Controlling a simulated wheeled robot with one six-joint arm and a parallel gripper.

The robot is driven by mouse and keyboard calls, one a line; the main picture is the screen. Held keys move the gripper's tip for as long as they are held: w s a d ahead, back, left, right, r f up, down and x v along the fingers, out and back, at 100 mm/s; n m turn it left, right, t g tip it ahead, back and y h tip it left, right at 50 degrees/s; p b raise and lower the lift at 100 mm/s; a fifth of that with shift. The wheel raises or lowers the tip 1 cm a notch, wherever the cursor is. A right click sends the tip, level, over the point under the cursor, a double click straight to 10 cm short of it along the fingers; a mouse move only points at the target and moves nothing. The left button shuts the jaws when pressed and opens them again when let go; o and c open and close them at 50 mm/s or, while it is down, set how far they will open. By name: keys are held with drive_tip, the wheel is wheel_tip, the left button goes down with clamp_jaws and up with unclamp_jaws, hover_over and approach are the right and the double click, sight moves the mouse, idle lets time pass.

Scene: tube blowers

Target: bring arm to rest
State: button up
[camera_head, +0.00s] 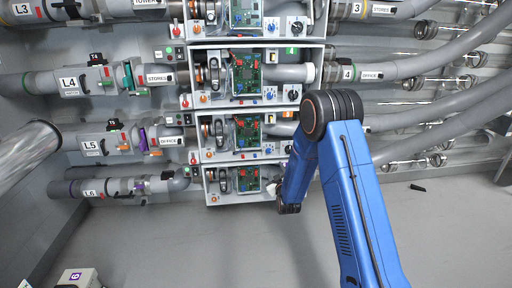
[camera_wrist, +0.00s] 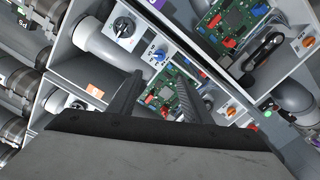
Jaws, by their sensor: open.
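My blue arm rises from the bottom right of the head view, with its dark elbow (camera_head: 332,112) in front of the pipes right of the boxes. The forearm hangs down from the elbow, ending near the lowest blower box (camera_head: 240,200). My gripper itself is hard to make out in the head view. In the wrist view my gripper (camera_wrist: 165,90) shows two dark fingers apart, open with nothing between them. Behind the fingers is an open box with a green circuit board (camera_wrist: 172,92); I cannot tell how far it is from the fingertips.
A stack of open blower boxes (camera_head: 237,80) stands against the wall, with labelled pipes on the left and large grey hoses (camera_head: 440,55) on the right. A transparent tube (camera_head: 28,148) is at left. A small dark piece (camera_head: 418,187) lies on the floor. The lower middle floor is clear.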

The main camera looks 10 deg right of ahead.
drive_tip(key=s+d+r+m+g, duration=0.3)
drive_tip(key=s+r+g, duration=0.3)
drive_tip(key=s+r, duration=1.4)
drive_tip(key=s+d+m+g, duration=0.1)
drive_tip(key=s+g, duration=0.2)
drive_tip(key=s, duration=1.8)
drive_tip(key=s+d+m+g, duration=0.2)
drive_tip(key=s+g, duration=0.2)
drive_tip(key=s, duration=1.7)
drive_tip(key=shift+d, duration=0.25)
